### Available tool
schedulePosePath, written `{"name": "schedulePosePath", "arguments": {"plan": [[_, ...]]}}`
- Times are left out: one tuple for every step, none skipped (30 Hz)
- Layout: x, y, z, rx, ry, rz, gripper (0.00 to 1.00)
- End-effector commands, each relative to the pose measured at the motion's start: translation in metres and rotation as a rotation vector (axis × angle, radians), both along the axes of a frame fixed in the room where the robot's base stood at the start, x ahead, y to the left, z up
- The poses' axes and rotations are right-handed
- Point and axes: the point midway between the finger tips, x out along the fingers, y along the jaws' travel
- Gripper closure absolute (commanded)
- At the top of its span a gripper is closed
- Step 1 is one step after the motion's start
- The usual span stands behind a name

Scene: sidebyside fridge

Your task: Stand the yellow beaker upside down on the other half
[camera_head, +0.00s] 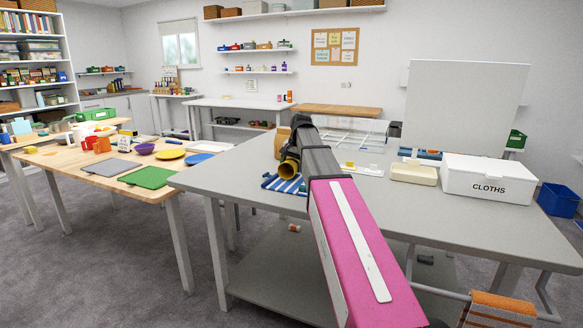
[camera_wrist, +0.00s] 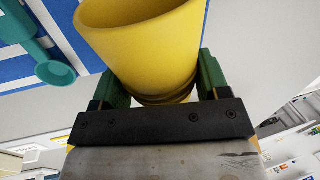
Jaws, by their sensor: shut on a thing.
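The yellow beaker (camera_head: 289,170) is in my gripper (camera_head: 293,152) above the left part of the grey table. In the wrist view the beaker (camera_wrist: 150,50) sits between the two green fingers (camera_wrist: 160,82) of my gripper, which is shut on it. Its wide open end points away from the palm, and its ridged narrow end is near the palm. In the head view the beaker looks tilted, its mouth facing the camera. Below is a blue-and-white striped cloth (camera_head: 270,183); the wrist view also shows it (camera_wrist: 88,62). My arm hides part of the cloth.
A teal object (camera_wrist: 55,72) with a round end lies over the striped cloth in the wrist view. A cream box (camera_head: 413,175) and a white CLOTHS box (camera_head: 487,180) stand on the right of the grey table (camera_head: 235,180). Bare tabletop lies left of the cloth.

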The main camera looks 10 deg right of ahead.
Motion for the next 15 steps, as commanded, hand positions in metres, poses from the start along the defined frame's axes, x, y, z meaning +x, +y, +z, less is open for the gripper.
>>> {"name": "schedulePosePath", "arguments": {"plan": [[0.000,0.000,0.003,0.000,0.000,0.000,0.59],[0.001,0.000,0.005,0.000,0.000,0.000,0.59],[0.001,0.000,0.008,0.000,-0.001,0.000,0.59],[0.001,0.000,0.011,0.000,-0.001,0.000,0.59],[0.001,0.000,0.015,0.000,-0.002,0.000,0.59],[0.001,0.000,0.021,0.000,-0.002,0.000,0.59],[0.001,0.000,0.026,0.000,-0.002,0.000,0.59],[0.001,0.000,0.031,0.000,-0.002,0.000,0.59],[0.001,0.000,0.039,0.000,-0.002,0.000,0.59],[0.003,0.005,0.043,0.000,-0.003,0.002,0.59],[0.005,0.013,0.047,0.000,-0.002,0.003,0.59],[0.007,0.022,0.052,0.000,-0.002,0.004,0.59],[0.009,0.029,0.056,0.000,-0.002,0.004,0.59],[0.011,0.035,0.060,0.000,-0.002,0.004,0.59],[0.013,0.044,0.065,0.000,-0.001,0.004,0.59]]}}
